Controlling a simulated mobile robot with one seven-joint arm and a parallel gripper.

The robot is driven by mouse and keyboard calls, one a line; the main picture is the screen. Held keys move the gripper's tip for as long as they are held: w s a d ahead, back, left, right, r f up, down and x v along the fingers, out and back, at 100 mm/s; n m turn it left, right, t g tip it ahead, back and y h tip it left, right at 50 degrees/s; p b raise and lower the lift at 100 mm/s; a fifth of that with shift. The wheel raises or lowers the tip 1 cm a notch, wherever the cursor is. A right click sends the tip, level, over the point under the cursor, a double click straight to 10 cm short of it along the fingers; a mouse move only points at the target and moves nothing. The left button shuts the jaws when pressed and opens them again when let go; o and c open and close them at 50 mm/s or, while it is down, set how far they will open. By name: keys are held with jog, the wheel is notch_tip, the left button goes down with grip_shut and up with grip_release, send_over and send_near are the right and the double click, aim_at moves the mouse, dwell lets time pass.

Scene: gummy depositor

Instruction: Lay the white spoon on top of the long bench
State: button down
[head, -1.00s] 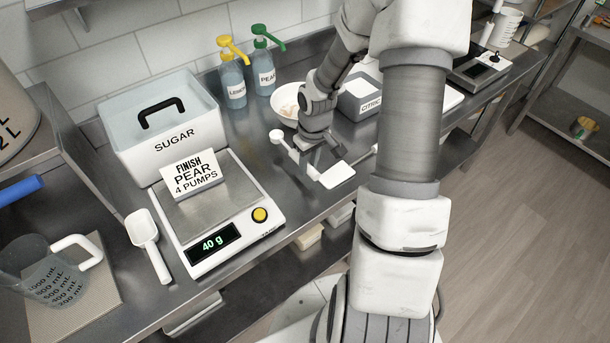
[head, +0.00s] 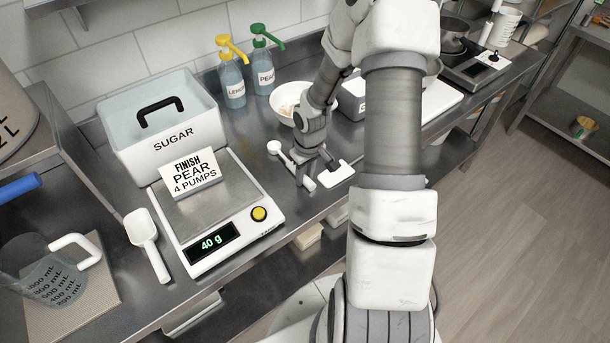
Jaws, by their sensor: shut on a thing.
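The white spoon (head: 274,147) shows in the head view at the middle of the long steel bench (head: 252,125). Its round bowl points to the back left and its handle runs toward the front right. My gripper (head: 307,176) points down and is shut on the spoon's handle. The spoon is at or just above the bench top; I cannot tell whether it touches. The fingers partly hide the handle.
A flat white piece (head: 338,174) lies just right of my gripper by the bench's front edge. The scale (head: 232,215) reading 40 g stands to the left. A white bowl (head: 287,117) and two pump bottles, lemon (head: 232,92) and pear (head: 264,72), stand behind.

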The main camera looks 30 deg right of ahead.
jog(key=shift+s+f, duration=0.3)
jog(key=shift+f, duration=0.25)
jog(key=c, duration=0.7)
grip_release()
jog(key=shift+o, duration=0.2)
jog(key=shift+a+f+b, duration=0.1)
jog(key=shift+b, duration=0.2)
jog(key=shift+w+r+p, duration=0.15)
jog(key=shift+r+p, duration=0.6)
jog(key=shift+r, duration=0.05)
notch_tip(320, 180, up, 12)
jog(key=s, duration=0.1)
jog(key=shift+d+p, duration=0.2)
jog(key=shift+p, duration=0.25)
